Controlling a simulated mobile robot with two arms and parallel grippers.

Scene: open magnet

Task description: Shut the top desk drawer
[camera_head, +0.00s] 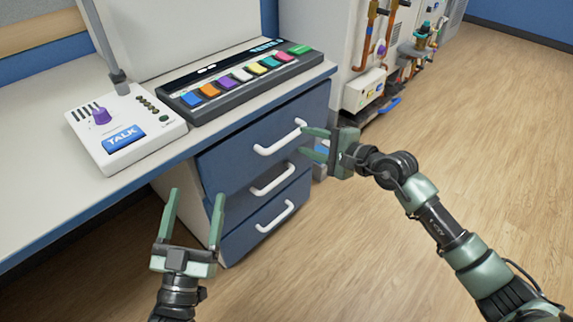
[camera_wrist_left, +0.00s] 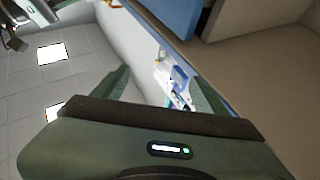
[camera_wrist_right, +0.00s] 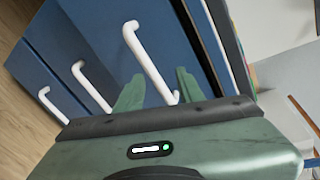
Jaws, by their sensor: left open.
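The top desk drawer (camera_head: 235,158) has a blue front and a white bar handle (camera_head: 280,138). Its front seems to stand slightly out from the desk; I cannot tell exactly how far. My right gripper (camera_head: 304,141) is open and empty at the right end of this handle. In the right wrist view, the top handle (camera_wrist_right: 148,62) runs down to between the open fingers (camera_wrist_right: 160,88); contact is unclear. My left gripper (camera_head: 196,195) is open and empty, in front of the drawers' left side. The left wrist view shows its spread fingers (camera_wrist_left: 160,90) with nothing between them.
Two lower drawers with white handles (camera_head: 272,180) (camera_head: 275,216) sit below. The desk top (camera_head: 40,160) carries a white TALK box (camera_head: 125,135) and a panel of coloured keys (camera_head: 240,78). Equipment (camera_head: 365,90) stands behind on the right. The wooden floor (camera_head: 490,130) at right is clear.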

